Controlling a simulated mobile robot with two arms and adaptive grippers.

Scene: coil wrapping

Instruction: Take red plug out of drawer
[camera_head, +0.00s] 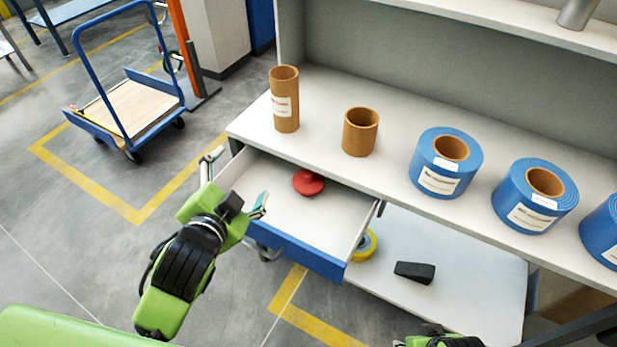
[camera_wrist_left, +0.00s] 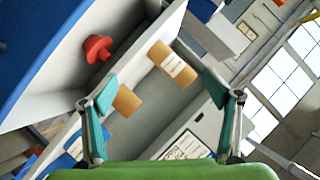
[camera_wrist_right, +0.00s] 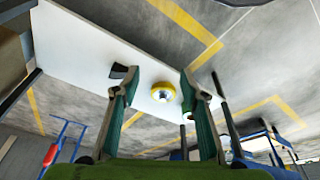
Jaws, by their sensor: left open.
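The red plug (camera_head: 308,182) lies inside the open drawer (camera_head: 300,252), near its back edge under the tabletop. The drawer has a blue front and a pale interior with nothing else visible in it. My left gripper (camera_head: 236,180) is open and empty, above the drawer's left side and to the left of the plug. The left wrist view shows the red plug (camera_wrist_left: 97,48) up and left of the gripper's spread fingers (camera_wrist_left: 158,90). My right gripper (camera_wrist_right: 161,78) has its fingers apart with nothing held between them; only a sliver of that arm shows in the head view.
Two brown cardboard tubes (camera_head: 285,100) (camera_head: 360,131) and several blue tape coils (camera_head: 445,163) stand on the workbench top (camera_head: 390,170) above the drawer. A yellow roll (camera_head: 364,245) and a black wedge (camera_head: 414,272) lie on the lower shelf (camera_head: 470,300). A blue cart (camera_head: 130,105) stands at left.

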